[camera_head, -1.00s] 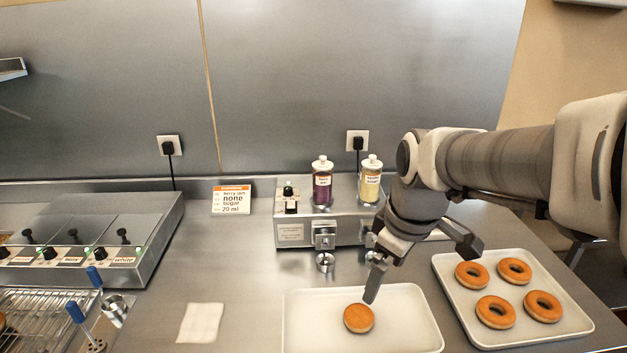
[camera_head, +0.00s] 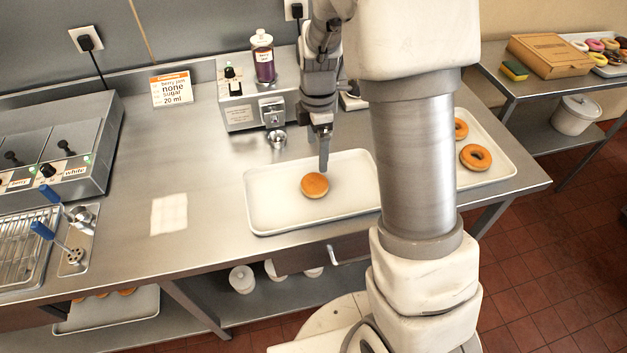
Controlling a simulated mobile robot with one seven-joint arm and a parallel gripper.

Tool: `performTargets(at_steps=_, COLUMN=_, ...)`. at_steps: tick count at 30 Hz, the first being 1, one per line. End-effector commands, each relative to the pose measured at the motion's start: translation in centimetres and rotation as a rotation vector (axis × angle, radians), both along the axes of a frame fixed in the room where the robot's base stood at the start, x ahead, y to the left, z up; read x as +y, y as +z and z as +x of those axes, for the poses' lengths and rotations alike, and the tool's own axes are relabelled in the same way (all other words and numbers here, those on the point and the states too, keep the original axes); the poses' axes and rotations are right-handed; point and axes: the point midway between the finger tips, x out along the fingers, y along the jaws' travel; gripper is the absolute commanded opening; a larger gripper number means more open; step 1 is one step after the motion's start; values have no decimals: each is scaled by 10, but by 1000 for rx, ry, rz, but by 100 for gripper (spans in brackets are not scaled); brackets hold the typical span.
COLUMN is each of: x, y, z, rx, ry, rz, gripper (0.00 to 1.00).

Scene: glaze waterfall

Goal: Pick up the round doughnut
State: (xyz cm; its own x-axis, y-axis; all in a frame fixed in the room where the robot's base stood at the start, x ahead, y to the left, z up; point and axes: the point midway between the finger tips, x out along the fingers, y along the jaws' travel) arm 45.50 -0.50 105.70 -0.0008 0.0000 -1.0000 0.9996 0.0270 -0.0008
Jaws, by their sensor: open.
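The round doughnut (camera_head: 314,185), golden brown with no hole, lies on a white tray (camera_head: 268,208) on the steel counter. My gripper (camera_head: 324,165) points down over the tray just behind and to the right of the doughnut. One finger shows clearly, close to the doughnut; the other is hidden. The gripper is open and empty. I cannot tell whether the finger touches the doughnut.
My arm covers part of a second tray (camera_head: 500,165) with ring doughnuts (camera_head: 475,157) at the right. Behind stands a dispenser with a dark bottle (camera_head: 264,58). A white napkin (camera_head: 168,214) lies left. A side table holds a cardboard box (camera_head: 556,55).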

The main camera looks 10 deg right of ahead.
Motion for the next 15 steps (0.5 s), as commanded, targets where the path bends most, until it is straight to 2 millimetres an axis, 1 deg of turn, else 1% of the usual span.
performTargets(at_steps=1, x=0, y=-13, z=-1, rx=6, ry=0, rz=-1, gripper=100)
performTargets(at_steps=6, x=0, y=-46, z=-1, rx=5, ry=-1, rz=-1, gripper=100)
performTargets(at_steps=9, x=0, y=-58, z=-1, rx=3, ry=-1, rz=0, gripper=100)
performTargets(at_steps=15, x=1, y=-69, z=-1, rx=1, ry=-1, rz=-1, gripper=100)
